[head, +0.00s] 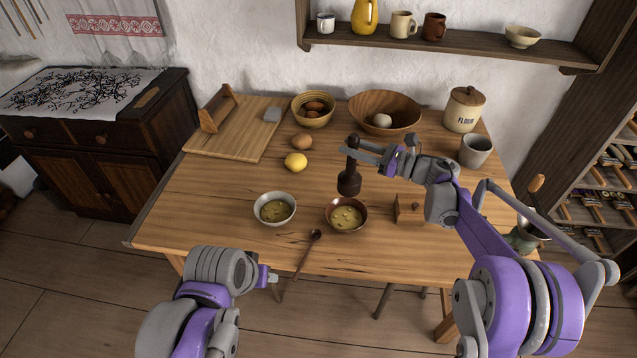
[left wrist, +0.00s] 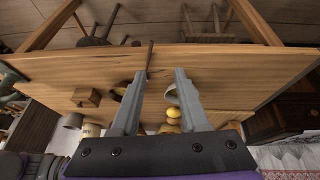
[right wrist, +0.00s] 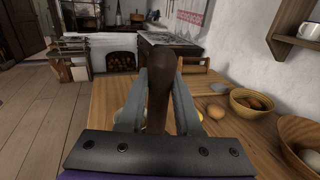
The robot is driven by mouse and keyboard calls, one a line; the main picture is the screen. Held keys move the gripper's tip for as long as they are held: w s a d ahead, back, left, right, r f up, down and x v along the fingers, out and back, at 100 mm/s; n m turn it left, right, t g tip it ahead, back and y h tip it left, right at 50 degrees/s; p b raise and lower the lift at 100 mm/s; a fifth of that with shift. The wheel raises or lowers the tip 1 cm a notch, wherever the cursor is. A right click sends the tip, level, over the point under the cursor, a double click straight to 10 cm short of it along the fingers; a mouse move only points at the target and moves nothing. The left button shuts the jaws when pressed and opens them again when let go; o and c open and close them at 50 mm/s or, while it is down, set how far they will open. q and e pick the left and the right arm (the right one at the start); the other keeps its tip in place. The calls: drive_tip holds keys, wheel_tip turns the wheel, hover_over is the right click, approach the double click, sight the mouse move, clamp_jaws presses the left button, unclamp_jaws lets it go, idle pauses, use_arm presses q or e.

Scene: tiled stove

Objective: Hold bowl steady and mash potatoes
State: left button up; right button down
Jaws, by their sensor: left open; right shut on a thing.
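My right gripper (head: 357,151) is shut on the handle of a dark wooden masher (head: 350,183); the handle (right wrist: 159,85) stands between the fingers in the right wrist view. The masher hangs upright, its head just behind and above the brown bowl (head: 346,230), which holds yellowish potato chunks (head: 346,216). A pale bowl (head: 274,224) with similar yellow contents stands to its left. My left gripper (head: 268,277) is low at the table's front edge, apart from both bowls. In the left wrist view the left gripper (left wrist: 156,75) is open and empty, its fingers partly hiding the bowls.
A wooden spoon (head: 308,256) lies by the front edge, left of the brown bowl. A small wooden box (head: 409,209) stands to the right. A lemon (head: 296,161), a potato (head: 301,141), larger bowls and a flour jar (head: 463,109) are farther back.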

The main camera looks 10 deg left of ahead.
use_arm(q)
drive_tip(key=w+d+r+g+h, duration=0.1)
drive_tip(key=w+d+r, duration=0.1)
drive_tip(key=w, duration=0.7)
use_arm(e)
drive_tip(key=shift+w+f, duration=0.1)
drive_tip(key=shift+w, duration=0.2)
drive_tip(key=shift+s, duration=0.1)
use_arm(q)
drive_tip(key=n+g+h, duration=0.2)
drive_tip(key=g+h, duration=0.1)
hover_over(327, 214)
drive_tip(key=s+a, duration=0.1)
drive_tip(key=a, duration=0.3)
wheel_tip(327, 214, down, 8)
drive_tip(key=f, duration=0.1)
drive_tip(key=x, duration=1.1)
drive_tip(key=shift+w+f, duration=0.15)
drive_tip(key=shift+f, duration=0.1)
clamp_jaws()
